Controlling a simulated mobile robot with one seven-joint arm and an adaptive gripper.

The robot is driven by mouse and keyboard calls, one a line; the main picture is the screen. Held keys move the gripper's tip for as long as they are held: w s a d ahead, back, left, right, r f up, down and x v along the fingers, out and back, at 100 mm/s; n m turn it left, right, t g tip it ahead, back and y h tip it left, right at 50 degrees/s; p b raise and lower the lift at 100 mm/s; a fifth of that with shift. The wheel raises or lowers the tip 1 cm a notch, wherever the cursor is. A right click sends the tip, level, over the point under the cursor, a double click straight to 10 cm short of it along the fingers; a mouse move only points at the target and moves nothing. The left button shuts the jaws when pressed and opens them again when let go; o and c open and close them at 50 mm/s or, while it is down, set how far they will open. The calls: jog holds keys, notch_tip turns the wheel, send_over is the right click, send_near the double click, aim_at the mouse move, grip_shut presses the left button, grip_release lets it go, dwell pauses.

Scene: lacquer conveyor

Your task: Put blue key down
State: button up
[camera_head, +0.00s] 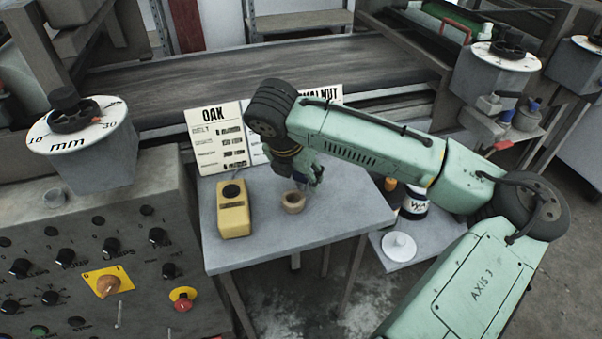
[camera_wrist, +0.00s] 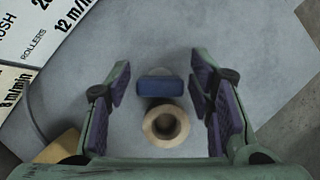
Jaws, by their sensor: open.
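The blue key (camera_wrist: 158,86) shows in the wrist view as a short blue block with a grey upper face. It sits between my open fingers, with a gap on each side. It is right next to a round tan ring (camera_wrist: 166,124) with a hole; I cannot tell whether they touch. My gripper (camera_wrist: 161,88) is open, with purple pads on both sides of the key. In the head view my gripper (camera_head: 310,176) hangs low over the small grey table (camera_head: 345,215), just behind the tan ring (camera_head: 293,202). The key is not clearly visible there.
A yellow box (camera_head: 233,208) with a dark button stands left of the ring. An OAK card (camera_head: 215,138) and a WALNUT card, partly behind my arm, stand at the table's back. A control panel (camera_head: 95,265) is at left. The table's front right is clear.

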jog(key=b+v, duration=0.1)
jog(key=v, duration=1.1)
jog(key=shift+r, duration=0.2)
